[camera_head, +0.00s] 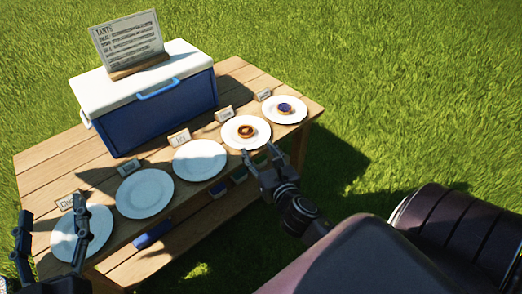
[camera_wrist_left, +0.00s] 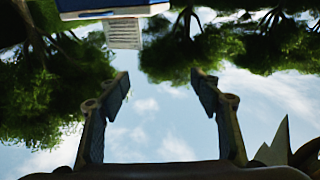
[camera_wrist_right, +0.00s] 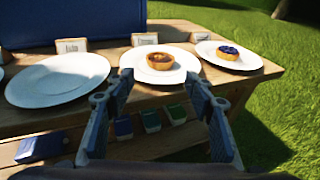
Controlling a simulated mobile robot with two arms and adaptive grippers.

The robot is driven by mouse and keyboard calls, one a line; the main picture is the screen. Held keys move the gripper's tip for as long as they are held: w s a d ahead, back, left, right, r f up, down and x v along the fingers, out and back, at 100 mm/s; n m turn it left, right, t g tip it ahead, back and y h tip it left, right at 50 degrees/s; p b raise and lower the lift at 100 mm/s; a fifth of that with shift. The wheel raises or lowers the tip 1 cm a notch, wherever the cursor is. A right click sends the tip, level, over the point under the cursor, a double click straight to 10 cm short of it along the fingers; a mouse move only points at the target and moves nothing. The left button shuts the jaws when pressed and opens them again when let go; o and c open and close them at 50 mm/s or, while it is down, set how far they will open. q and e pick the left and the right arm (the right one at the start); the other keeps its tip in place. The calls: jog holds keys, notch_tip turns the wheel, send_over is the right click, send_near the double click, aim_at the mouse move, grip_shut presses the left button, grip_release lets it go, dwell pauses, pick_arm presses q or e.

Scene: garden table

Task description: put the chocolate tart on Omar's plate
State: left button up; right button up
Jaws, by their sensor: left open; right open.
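A tart with a golden crust and a brown-orange filling (camera_head: 246,131) sits on the second plate from the right (camera_head: 237,142); it also shows in the right wrist view (camera_wrist_right: 159,61). A tart with a dark blue top (camera_head: 284,108) sits on the rightmost plate (camera_head: 296,117). I cannot tell for sure which is chocolate. Name cards stand behind the plates; I cannot read Omar's name on any. My right gripper (camera_head: 260,153) is open and empty, just in front of the brown-orange tart's plate. My left gripper (camera_head: 52,222) is open and empty by the leftmost plate (camera_head: 90,245).
Two more empty plates (camera_head: 145,193) (camera_head: 200,160) stand in the row. A blue cooler with a white lid (camera_head: 160,115) stands behind, a "TARTS" sign (camera_head: 128,42) on it. The wooden table (camera_head: 50,160) has a lower shelf holding small coloured boxes (camera_wrist_right: 151,121). Grass surrounds it.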

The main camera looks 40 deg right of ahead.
jog(key=s+a+r+m+t+y, duration=0.1)
jog(key=a+r+m+y, duration=0.3)
jog(key=a+r+m, duration=0.4)
jog(key=s+a+r+m+t+y, duration=0.2)
jog(key=a+r+m+y, duration=0.3)
jog(key=m, duration=1.7)
jog(key=s+a+r, duration=0.1)
jog(key=a+r, duration=0.3)
jog(key=a, duration=0.5)
jog(key=shift+s+r, duration=0.15)
jog(key=shift+s, duration=0.05)
